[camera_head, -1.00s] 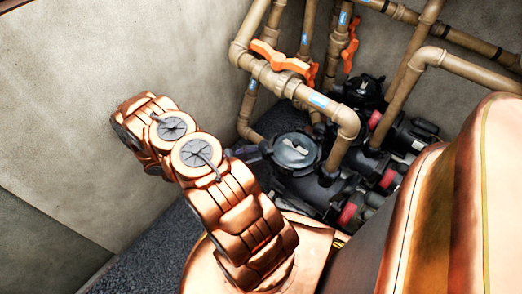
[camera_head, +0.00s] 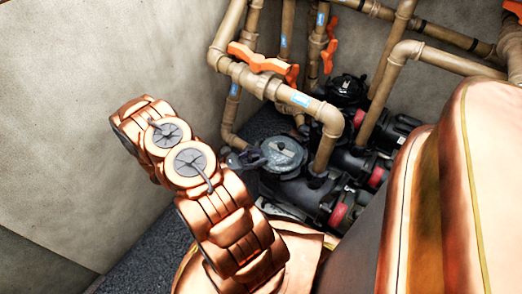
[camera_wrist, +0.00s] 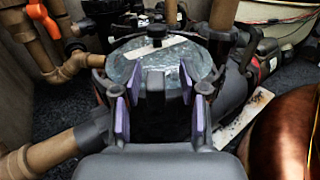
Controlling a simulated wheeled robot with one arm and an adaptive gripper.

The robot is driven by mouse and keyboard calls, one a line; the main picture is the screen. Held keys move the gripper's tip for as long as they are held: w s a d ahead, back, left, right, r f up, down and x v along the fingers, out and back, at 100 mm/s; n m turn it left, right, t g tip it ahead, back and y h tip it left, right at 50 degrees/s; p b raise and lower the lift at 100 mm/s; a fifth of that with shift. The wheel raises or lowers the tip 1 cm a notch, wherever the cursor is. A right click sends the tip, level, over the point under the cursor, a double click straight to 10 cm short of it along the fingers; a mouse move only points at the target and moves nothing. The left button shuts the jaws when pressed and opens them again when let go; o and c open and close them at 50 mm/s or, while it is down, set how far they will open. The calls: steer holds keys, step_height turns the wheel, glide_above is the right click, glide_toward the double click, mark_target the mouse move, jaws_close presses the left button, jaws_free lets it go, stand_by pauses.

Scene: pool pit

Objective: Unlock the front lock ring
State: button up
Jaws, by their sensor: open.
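The front pump has a round clear lid (camera_head: 284,151) with a dark lock ring (camera_head: 292,172) around it. In the wrist view the clear lid (camera_wrist: 135,66) lies straight ahead, with a black knob and a pale strip on top. My gripper (camera_wrist: 159,95) is open at the near edge of the lid, one purple-lined finger on each side. A dark upright piece, perhaps a ring tab, shows between the fingers. I cannot tell whether the fingers touch it. In the head view my gripper (camera_head: 241,158) is small and partly hidden, at the lid's left edge.
A second pump with a black lid (camera_head: 347,88) stands behind. Brown pipes (camera_head: 327,140) rise close to the front lid, with an orange valve handle (camera_head: 258,58) above. Pale walls (camera_head: 110,60) stand close on the left. A brown pipe (camera_wrist: 50,153) runs at lower left in the wrist view.

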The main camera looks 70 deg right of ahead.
jaws_close()
stand_by(0.3)
stand_by(0.3)
